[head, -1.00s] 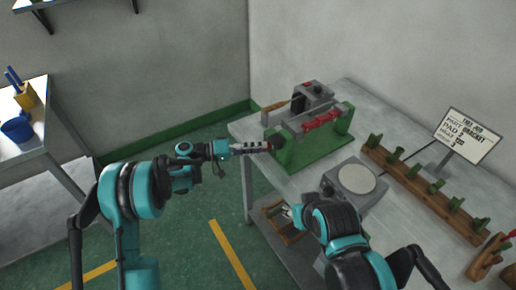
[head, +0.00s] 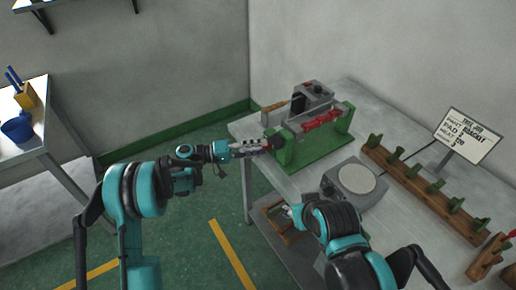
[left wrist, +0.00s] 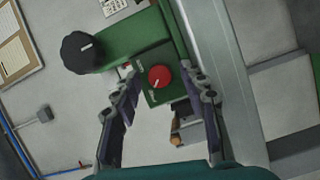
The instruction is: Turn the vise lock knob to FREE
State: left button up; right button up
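The green vise (head: 312,153) with red jaw parts (head: 322,120) stands on the grey table. In the left wrist view its green end (left wrist: 120,55) carries a red knob (left wrist: 160,76) with a pale pointer mark, and a larger black knob (left wrist: 82,52) with a white mark. Small white lettering beside the red knob is too small to read. My left gripper (head: 268,146) is at the vise's left end; in the wrist view its fingers (left wrist: 166,90) are apart, with the red knob showing between their tips. Contact cannot be told. My right gripper (head: 288,210) is low by the table's front edge, its fingers unclear.
A grey device with a round pale plate (head: 356,178) sits before the vise. A wooden rack with green pegs (head: 425,190) and a sign (head: 467,136) stand right. A grey box-like unit (head: 312,92) is behind the vise. A side bench (head: 40,130) holds blue items.

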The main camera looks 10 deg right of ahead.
dwell(0.5)
